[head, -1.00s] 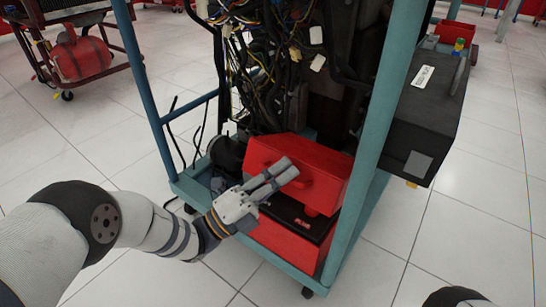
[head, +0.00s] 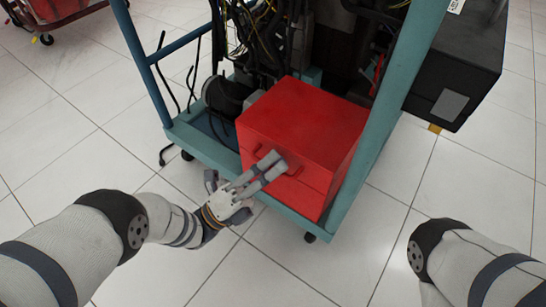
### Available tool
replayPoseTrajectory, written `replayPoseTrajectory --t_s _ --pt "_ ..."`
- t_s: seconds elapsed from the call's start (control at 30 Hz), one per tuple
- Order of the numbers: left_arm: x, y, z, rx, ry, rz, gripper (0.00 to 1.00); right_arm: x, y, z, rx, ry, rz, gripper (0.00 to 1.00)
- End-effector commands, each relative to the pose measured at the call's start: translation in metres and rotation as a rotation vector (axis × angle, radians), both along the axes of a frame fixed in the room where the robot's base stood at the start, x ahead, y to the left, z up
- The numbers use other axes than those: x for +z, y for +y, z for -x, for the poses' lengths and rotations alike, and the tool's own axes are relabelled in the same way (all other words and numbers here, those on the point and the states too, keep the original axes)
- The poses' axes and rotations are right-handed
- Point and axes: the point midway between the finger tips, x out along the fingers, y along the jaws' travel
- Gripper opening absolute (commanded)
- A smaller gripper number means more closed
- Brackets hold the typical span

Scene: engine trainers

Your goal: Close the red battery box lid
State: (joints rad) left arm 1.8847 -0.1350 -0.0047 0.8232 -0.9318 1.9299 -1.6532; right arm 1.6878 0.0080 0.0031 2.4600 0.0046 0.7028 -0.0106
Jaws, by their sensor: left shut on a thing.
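The red battery box (head: 305,198) stands on the teal frame's lower shelf. Its red lid (head: 305,118) lies down over the box, with its flat top level and the black battery inside hidden. The lid's front meets the box front along a thin line. My left gripper (head: 273,166) is at the front of the lid, shut on the red lid handle (head: 295,170), which its fingers partly cover. My right arm shows at the lower right, but its gripper is out of the picture.
The teal frame (head: 371,120) has a post close to the box's right side. Cables (head: 268,30) hang above and behind the box. A black case (head: 455,70) is mounted at the right. The tiled floor (head: 400,180) in front is clear.

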Motion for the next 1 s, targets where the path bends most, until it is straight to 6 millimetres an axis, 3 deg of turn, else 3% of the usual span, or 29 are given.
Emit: replayPoseTrajectory --t_s 0.33,0.37,0.4,0.67,0.77,1.0 --pt "-0.006 0.002 0.002 0.001 0.010 -0.011 0.00 0.000 0.000 0.000 0.000 0.001 0.000 0.40" --pt "-0.006 0.002 0.003 0.000 0.010 -0.010 0.15 0.000 0.000 0.000 0.000 0.001 0.000 0.40" --pt "-0.006 0.002 0.003 0.000 0.011 -0.011 0.17 0.000 0.000 0.000 0.000 0.001 0.000 0.40" --pt "-0.005 0.002 0.002 0.001 0.007 -0.007 0.17 0.000 0.000 0.000 0.000 0.000 0.000 0.40" --pt "-0.011 0.011 0.006 0.003 0.009 -0.009 0.17 0.000 0.000 0.000 0.000 0.000 0.000 0.40" --pt "-0.046 0.063 0.031 0.006 0.009 -0.011 0.17 0.000 0.000 0.000 0.000 0.000 0.000 0.40"
